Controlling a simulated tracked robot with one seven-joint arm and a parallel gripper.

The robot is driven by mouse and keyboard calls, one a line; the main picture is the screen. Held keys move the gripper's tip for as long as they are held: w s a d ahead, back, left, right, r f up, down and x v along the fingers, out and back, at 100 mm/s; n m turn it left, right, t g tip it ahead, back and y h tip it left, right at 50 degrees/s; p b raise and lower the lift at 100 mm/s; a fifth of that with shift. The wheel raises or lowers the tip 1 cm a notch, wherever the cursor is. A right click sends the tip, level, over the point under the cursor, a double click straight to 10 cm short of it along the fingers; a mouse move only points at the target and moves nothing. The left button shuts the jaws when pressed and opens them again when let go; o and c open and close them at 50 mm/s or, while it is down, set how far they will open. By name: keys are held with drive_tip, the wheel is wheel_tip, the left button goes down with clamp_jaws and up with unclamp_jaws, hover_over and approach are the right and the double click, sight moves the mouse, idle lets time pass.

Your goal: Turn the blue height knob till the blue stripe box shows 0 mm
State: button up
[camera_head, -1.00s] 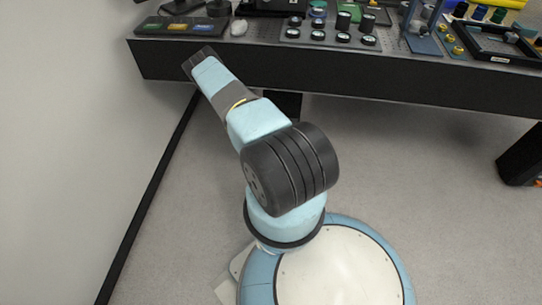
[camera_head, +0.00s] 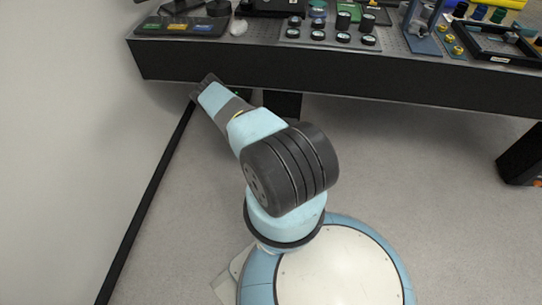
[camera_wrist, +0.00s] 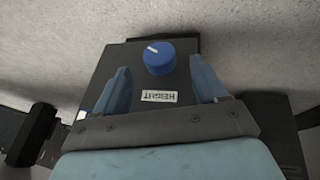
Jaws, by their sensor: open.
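In the wrist view, the blue height knob (camera_wrist: 159,58) has a short white mark on its top, pointing toward the upper left. It sits on a dark box face (camera_wrist: 128,60) with a white HEIGHT label (camera_wrist: 160,97). My gripper (camera_wrist: 159,72) is open, with one blue finger on each side of the knob and visible gaps to it. In the head view, my gripper (camera_head: 206,84) is in front of the bench's dark front, and I cannot make out the knob there. The blue stripe box (camera_head: 204,27) is at the bench's left end; its reading is too small to read.
The dark bench (camera_head: 330,83) runs across the top of the head view. A board with several black knobs (camera_head: 330,36) and a white lump (camera_head: 238,28) stand on it. A wall (camera_head: 65,130) is close on the left.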

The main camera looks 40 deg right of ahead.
drive_tip(key=shift+x, duration=2.35)
drive_tip(key=shift+c, duration=0.4)
drive_tip(key=c, duration=1)
drive_tip(key=shift+s, duration=0.1)
drive_tip(key=shift+s+f+m+t+y, duration=0.1)
drive_tip(key=shift+m+t+y, duration=0.05)
drive_tip(key=shift+t+y, duration=0.35)
drive_tip(key=shift+s+m+t+y, duration=0.15)
drive_tip(key=shift+t+y, duration=0.25)
drive_tip(key=shift+t, duration=0.1)
drive_tip(key=shift+s+f+t+y, duration=0.1)
drive_tip(key=shift+s+t+y, duration=0.05)
drive_tip(key=shift+t+y, duration=0.15)
drive_tip(key=shift+y, duration=0.3)
